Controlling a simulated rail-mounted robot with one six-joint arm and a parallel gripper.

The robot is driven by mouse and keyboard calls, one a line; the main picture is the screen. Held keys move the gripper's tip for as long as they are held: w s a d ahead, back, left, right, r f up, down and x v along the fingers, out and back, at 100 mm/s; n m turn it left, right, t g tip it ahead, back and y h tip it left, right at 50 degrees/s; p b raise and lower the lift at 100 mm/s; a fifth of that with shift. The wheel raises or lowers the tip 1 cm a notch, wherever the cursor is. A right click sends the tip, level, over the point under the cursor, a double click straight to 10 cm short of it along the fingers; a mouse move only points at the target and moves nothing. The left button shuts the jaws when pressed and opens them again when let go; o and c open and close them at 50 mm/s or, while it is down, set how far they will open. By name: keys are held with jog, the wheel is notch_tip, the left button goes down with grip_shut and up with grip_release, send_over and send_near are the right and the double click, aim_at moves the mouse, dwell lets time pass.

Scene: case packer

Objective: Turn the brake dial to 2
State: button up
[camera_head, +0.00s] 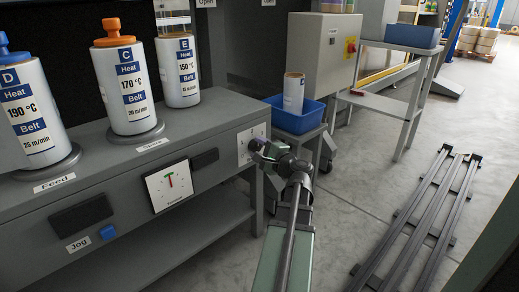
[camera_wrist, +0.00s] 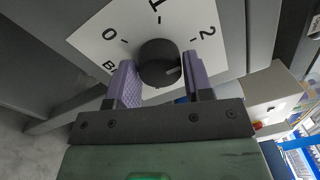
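The brake dial is a round black knob (camera_wrist: 160,60) on a white plate (camera_wrist: 90,38) marked 0, 1 and 2; its label is mostly hidden. A short pale mark on the knob points right and slightly up in the wrist view, roughly toward the 2 (camera_wrist: 209,33). In the head view, the plate (camera_head: 246,147) is at the bench's right end, and my gripper (camera_head: 267,153) hides part of the dial.
Another dial plate with a red pointer (camera_head: 169,185) and a blue jog button (camera_head: 108,232) are on the same bench front. Settings cylinders stand on top. A blue bin (camera_head: 297,119) stands just behind my gripper. Floor rails (camera_head: 425,215) lie at right.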

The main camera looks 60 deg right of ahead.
jog(key=o, duration=0.3)
jog(key=shift+o, duration=0.2)
jog(key=shift+s, duration=0.15)
jog(key=v, duration=1)
jog(key=shift+s, duration=0.3)
jog(key=shift+a, duration=0.1)
